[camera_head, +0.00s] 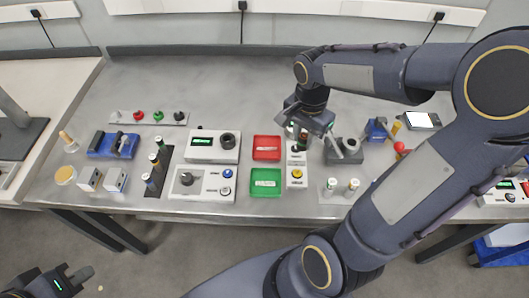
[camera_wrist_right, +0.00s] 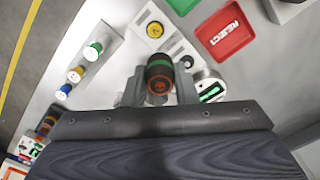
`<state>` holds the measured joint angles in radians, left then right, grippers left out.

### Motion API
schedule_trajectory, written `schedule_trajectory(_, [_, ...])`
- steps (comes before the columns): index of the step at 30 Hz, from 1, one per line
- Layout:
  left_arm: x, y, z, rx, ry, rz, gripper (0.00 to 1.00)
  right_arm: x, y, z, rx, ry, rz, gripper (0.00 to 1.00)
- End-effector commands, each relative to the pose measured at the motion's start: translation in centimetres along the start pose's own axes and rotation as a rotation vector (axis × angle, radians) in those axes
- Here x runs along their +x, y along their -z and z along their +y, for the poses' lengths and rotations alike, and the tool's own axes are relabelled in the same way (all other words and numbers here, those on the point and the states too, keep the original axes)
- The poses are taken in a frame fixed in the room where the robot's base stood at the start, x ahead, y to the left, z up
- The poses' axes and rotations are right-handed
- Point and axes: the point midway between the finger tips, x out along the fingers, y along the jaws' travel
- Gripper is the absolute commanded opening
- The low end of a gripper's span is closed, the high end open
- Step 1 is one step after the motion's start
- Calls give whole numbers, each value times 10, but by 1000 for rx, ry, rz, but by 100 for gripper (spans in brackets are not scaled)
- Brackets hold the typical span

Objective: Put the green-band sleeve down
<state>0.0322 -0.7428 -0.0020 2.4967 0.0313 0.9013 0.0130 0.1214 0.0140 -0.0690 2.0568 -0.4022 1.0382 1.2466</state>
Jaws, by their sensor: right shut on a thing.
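The green-band sleeve (camera_wrist_right: 159,74) is a dark cylinder with a green band and an orange-rimmed end, held between the fingers of my right gripper (camera_wrist_right: 158,92) in the right wrist view. In the head view my right gripper (camera_head: 313,132) is over the back of the white yellow-button box, and the sleeve is mostly hidden there. I cannot tell whether the sleeve touches anything below it. My left gripper (camera_head: 70,277) is at the bottom left, away from the table, with its fingers apart and empty.
The white yellow-button box (camera_head: 297,184) stands beside the red tray (camera_head: 267,155) and green tray (camera_head: 265,190). A dark rack (camera_head: 155,186) with sleeves is further left. Bare table lies behind the trays.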

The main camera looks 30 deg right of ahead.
Motion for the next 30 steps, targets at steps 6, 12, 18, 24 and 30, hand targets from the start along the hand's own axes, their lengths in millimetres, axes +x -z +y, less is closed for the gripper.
schedule_trajectory(6, [0,0,0,0,0,0,0,4,1,-6,102,-4,-4,0])
schedule_trajectory(12, [-9,5,4,0,0,0,0,25,2,-55,98,-6,-5,0])
schedule_trajectory(18, [-16,8,7,0,0,1,0,59,4,-95,99,-6,-6,0])
schedule_trajectory(24, [-19,10,9,0,0,0,0,84,5,-118,99,-1,-4,0])
schedule_trajectory(30, [-22,11,10,0,0,0,0,100,5,-128,100,-2,-4,0])
